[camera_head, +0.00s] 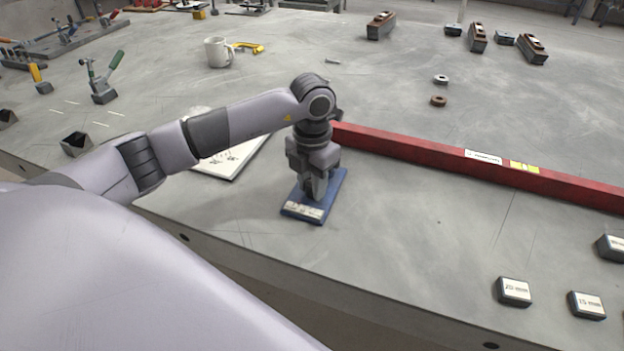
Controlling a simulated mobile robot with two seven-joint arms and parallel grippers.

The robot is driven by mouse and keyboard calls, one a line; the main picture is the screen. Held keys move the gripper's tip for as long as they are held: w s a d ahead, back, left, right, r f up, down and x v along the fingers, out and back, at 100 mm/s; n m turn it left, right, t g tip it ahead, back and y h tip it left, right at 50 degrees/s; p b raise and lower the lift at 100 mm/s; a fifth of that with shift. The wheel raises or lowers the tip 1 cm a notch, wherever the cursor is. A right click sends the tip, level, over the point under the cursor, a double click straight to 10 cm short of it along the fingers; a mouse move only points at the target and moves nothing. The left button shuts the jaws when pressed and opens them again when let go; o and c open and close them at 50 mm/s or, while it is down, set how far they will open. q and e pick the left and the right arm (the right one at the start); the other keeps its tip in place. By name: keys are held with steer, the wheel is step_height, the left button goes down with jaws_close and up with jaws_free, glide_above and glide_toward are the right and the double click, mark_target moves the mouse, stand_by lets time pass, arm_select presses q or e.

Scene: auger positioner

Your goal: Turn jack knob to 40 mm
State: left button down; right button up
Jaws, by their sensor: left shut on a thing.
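The jack stands on a blue base plate (335,187) near the table's front edge, with a light label (303,210) at its near end. My left arm comes in from the left and its gripper (317,194) points down over the blue base. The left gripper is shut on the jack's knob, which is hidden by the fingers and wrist. The scale reading cannot be made out. My right gripper is not in view.
A long red beam (430,154) lies just behind and right of the jack. A white sheet (232,160) lies to its left. Small labelled blocks (514,291) sit at front right. A white mug (218,52) stands farther back.

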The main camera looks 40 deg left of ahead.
arm_select(q)
steer(key=n+p, duration=0.1)
steer(key=n, duration=0.4)
steer(key=shift+r+n, duration=0.15)
steer(key=shift+n, duration=0.15)
steer(key=shift+n+p, duration=0.65)
steer(key=shift+n, duration=0.55)
steer(key=shift+w+n+p, duration=0.1)
steer(key=shift+n+p, duration=0.25)
steer(key=shift+n, duration=0.85)
steer(key=c, duration=1.1)
jaws_free()
steer(key=shift+r, duration=3.5)
